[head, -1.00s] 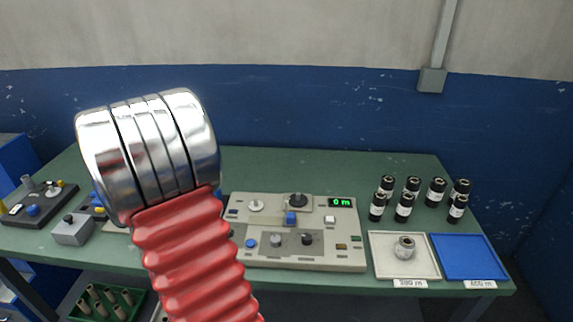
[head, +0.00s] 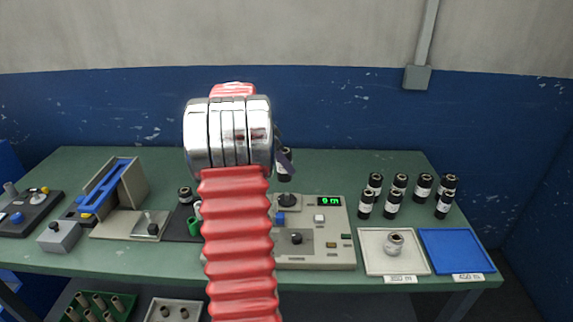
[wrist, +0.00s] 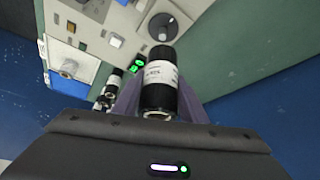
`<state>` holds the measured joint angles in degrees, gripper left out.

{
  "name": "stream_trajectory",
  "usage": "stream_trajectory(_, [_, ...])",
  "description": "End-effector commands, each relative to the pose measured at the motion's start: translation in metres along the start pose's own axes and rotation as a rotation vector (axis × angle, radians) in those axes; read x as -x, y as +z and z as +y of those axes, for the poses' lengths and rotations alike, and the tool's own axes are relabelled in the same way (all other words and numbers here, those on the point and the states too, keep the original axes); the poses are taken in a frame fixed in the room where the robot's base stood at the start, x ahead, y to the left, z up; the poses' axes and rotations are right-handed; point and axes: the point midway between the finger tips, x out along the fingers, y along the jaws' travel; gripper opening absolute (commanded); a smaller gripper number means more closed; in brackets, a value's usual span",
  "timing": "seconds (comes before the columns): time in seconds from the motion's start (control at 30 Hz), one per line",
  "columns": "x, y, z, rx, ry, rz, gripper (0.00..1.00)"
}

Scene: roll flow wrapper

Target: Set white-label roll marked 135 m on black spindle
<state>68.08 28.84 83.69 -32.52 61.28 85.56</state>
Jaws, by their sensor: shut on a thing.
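My gripper (wrist: 157,104) is shut on a black roll with a white label (wrist: 160,80); the label print is too small to read surely. In the head view this roll (head: 284,166) shows just right of my wrist, above the bench and partly hidden by it. The black spindle (wrist: 163,27) is a dark disc with a short post on the beige machine; in the wrist view it lies past the roll's far end, apart from it. It also shows in the head view (head: 288,200), below the held roll.
The beige machine (head: 325,262) has knobs and a green display (head: 329,201). To its right are a white tray (head: 375,262) holding a small grey roll (head: 394,243) and an empty blue tray (head: 455,250). Several black rolls (head: 397,190) stand behind them. My arm hides the machine's left part.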

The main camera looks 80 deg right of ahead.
Motion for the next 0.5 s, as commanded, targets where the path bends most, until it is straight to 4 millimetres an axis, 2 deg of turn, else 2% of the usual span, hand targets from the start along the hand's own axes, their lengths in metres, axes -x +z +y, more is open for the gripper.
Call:
stream_trajectory(0.1, [-0.0038,-0.0102,0.0045,-0.029,0.016,0.000,0.12])
stream_trajectory(0.5, [-0.0047,-0.0094,0.0046,-0.029,0.016,0.000,0.12])
